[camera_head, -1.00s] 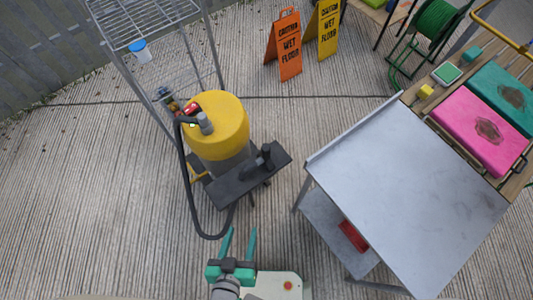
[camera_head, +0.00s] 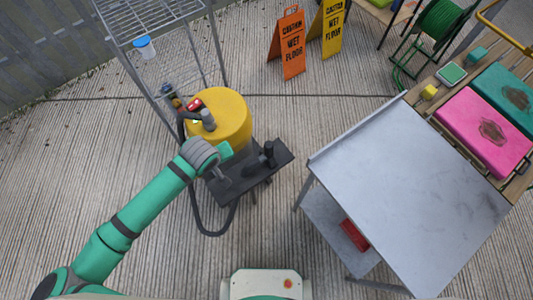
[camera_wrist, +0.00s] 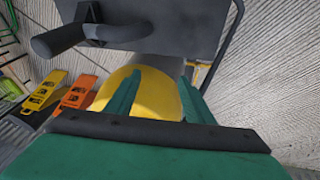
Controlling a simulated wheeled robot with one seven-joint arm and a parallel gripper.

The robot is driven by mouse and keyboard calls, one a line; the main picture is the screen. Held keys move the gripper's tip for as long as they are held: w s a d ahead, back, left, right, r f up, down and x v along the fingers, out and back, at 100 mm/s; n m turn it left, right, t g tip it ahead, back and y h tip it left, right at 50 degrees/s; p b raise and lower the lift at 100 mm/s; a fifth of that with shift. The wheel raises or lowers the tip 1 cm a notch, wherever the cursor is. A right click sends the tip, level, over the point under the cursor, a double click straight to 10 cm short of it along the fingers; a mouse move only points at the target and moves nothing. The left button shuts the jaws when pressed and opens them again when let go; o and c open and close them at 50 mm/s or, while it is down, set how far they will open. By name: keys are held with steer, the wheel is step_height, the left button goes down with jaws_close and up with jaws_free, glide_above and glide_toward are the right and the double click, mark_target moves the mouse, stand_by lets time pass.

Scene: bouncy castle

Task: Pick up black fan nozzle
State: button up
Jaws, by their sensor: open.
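The black fan nozzle (camera_head: 266,155) appears to be the dark piece on the right part of a small black tray (camera_head: 240,180), in front of the yellow tank. In the wrist view a dark rounded piece, likely the nozzle (camera_wrist: 60,40), juts out at the upper left beside the tray (camera_wrist: 170,25). My gripper (camera_wrist: 157,93) is open and empty, its two green fingers apart with the yellow tank behind them. In the head view my wrist hides most of the gripper (camera_head: 222,151), which is over the left part of the tray, left of the nozzle.
The yellow tank (camera_head: 225,115) stands close behind the tray, with a black hose (camera_head: 200,225) looping below. A wire rack (camera_head: 160,70) is behind left. A grey metal table (camera_head: 410,190) is at the right. Wet-floor signs (camera_head: 292,45) stand behind. The front floor is open.

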steer(key=w+d+r+n+g, duration=0.2)
steer(key=w+d+r, duration=0.3)
steer(key=d, duration=0.2)
step_height(320, 180, up, 5)
steer(key=n+g, duration=0.1)
steer(key=g, duration=0.1)
glide_above(268, 144)
steer(key=shift+a, duration=0.15)
steer(key=shift+d, duration=0.25)
step_height(268, 144, down, 10)
steer(key=shift+f, duration=0.2)
steer(key=shift+c, duration=0.6)
steer(key=c, duration=0.9)
